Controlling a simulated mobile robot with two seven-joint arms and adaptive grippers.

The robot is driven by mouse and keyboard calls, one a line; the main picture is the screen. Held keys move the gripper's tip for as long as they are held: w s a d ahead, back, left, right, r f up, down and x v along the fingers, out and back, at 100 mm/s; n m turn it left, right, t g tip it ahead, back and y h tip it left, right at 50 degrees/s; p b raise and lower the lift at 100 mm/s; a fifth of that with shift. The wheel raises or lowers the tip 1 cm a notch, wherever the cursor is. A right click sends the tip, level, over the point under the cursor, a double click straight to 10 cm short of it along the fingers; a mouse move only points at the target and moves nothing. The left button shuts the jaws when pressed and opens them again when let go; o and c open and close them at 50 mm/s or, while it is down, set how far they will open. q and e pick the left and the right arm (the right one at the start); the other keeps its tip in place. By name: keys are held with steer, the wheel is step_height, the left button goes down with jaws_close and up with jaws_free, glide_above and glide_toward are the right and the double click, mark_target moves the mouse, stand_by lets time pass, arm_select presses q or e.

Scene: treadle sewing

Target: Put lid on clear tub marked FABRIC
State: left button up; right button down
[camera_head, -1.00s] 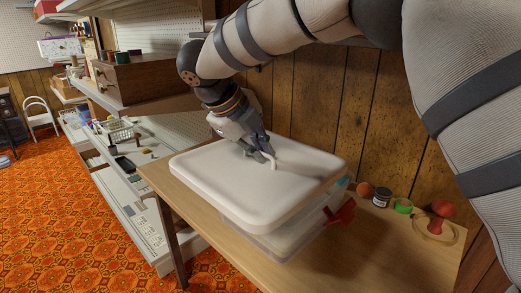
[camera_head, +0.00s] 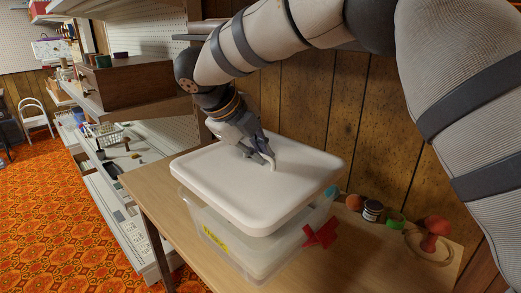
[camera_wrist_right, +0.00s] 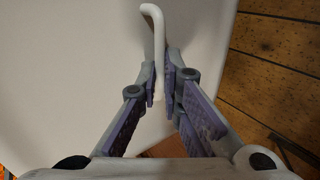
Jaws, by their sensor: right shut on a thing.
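The white lid (camera_head: 235,190) has a small upright handle (camera_head: 271,163) on its top. My right gripper (camera_head: 265,158) is shut on this handle. In the right wrist view the handle (camera_wrist_right: 153,20) stands between the gripper's two pads (camera_wrist_right: 159,85), with the lid (camera_wrist_right: 70,60) behind. The clear tub (camera_head: 262,252) sits on the wooden table with a yellow label (camera_head: 214,239), its lettering too small to read surely. The lid is over the tub, tilted, with its left and front edge apart from the rim. The far rim is hidden under the lid. My left gripper is not in view.
A red bow-like thing (camera_head: 321,235) is at the tub's right side. Behind it on the table (camera_head: 365,262) are an orange ball (camera_head: 355,202), a jar (camera_head: 372,210), a green roll (camera_head: 394,219) and a red pincushion (camera_head: 436,232). Shelves (camera_head: 135,105) stand at left.

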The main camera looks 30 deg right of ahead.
mark_target(254, 170)
steer(key=shift+f, duration=3.15)
steer(key=c, duration=1.7)
jaws_free()
steer(key=shift+r, duration=0.1)
steer(key=v, duration=1.1)
steer(key=shift+a+r, duration=0.3)
